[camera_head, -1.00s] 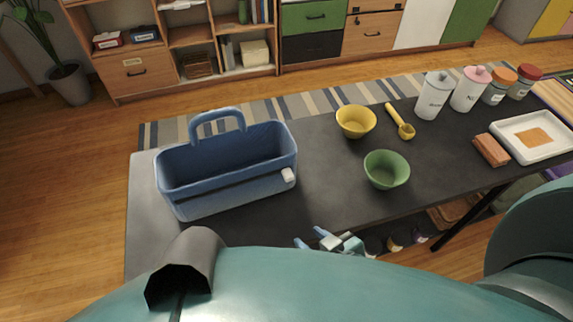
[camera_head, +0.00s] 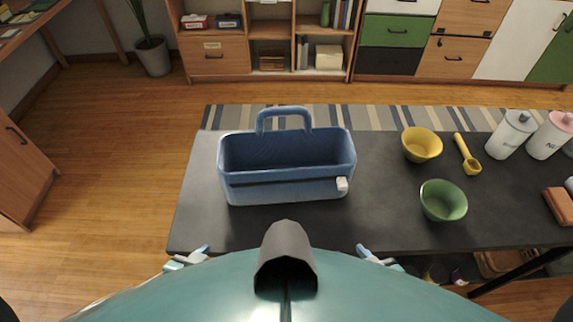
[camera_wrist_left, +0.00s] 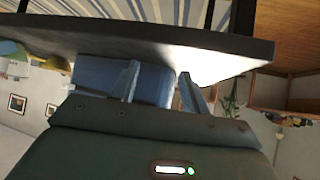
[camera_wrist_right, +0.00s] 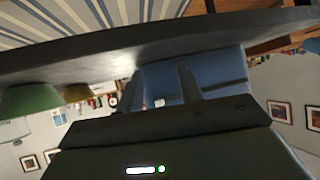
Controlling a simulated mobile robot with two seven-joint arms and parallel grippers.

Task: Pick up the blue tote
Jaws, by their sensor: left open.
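The blue tote (camera_head: 285,190) stands upright on the dark table, left of the table's middle, with its arched handle raised at the back. It looks empty apart from shadow inside. My left gripper (camera_head: 188,258) is at the table's front edge, in front and to the left of the tote, apart from it. In the left wrist view its fingers (camera_wrist_left: 157,85) are spread, with the tote (camera_wrist_left: 100,78) beyond them. My right gripper (camera_head: 376,256) is at the front edge, right of the tote. In the right wrist view its fingers (camera_wrist_right: 162,88) are apart and empty, with the tote (camera_wrist_right: 225,72) beyond.
A green bowl (camera_head: 443,201), a yellow bowl (camera_head: 421,145) and a yellow scoop (camera_head: 467,155) lie right of the tote. White and pink canisters (camera_head: 511,134) stand further right. The dark table (camera_head: 380,190) is bare around the tote.

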